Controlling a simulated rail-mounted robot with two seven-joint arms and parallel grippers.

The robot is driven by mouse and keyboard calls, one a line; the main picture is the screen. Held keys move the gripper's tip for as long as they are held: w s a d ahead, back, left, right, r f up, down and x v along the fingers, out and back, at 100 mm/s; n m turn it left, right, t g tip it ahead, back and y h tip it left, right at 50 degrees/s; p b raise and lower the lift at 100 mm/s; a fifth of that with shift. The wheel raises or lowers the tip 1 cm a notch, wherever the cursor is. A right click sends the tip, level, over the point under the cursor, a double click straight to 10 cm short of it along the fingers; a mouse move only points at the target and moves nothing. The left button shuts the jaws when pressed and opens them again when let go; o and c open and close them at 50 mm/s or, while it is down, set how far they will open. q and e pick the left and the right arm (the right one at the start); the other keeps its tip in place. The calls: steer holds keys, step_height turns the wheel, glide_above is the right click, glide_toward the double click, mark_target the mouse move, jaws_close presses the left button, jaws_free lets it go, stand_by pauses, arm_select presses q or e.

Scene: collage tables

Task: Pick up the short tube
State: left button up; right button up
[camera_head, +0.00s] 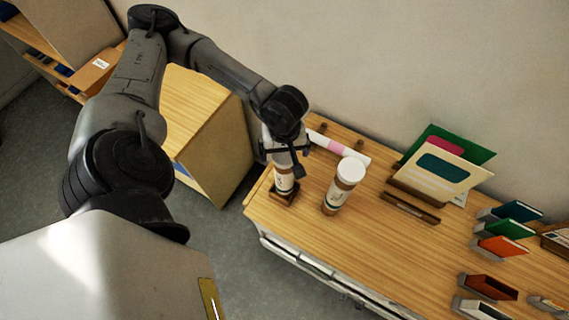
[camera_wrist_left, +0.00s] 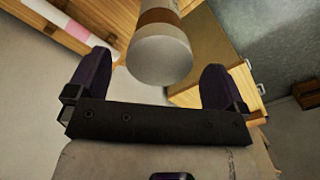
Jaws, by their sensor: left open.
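A short tube (camera_head: 284,182) with a white label and brown bands stands upright in a small dark square base near the table's left end. My left gripper (camera_head: 284,158) is over its top and hides its upper part. In the left wrist view the tube's pale round cap (camera_wrist_left: 160,60) shows between the two spread fingers of my left gripper (camera_wrist_left: 157,68). Gaps show on both sides, so the gripper is open and not holding it. A similar tube (camera_head: 343,186) with a white cap stands to the right. My right gripper is not in view.
A white tube with a pink band (camera_head: 338,147) lies on a rack behind. A wooden cabinet (camera_head: 205,125) stands left of the table (camera_head: 330,240). The table front is clear.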

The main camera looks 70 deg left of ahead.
mark_target(285, 177)
arm_select(q)
steer(key=shift+f+p, duration=0.3)
steer(key=shift+f, duration=0.1)
step_height(285, 177, down, 3)
steer(key=shift+f+p, duration=0.1)
steer(key=shift+p, duration=0.45)
steer(key=shift+f, duration=0.5)
steer(key=shift+c, duration=0.3)
steer(key=c, duration=1.2)
steer(key=shift+c, duration=0.3)
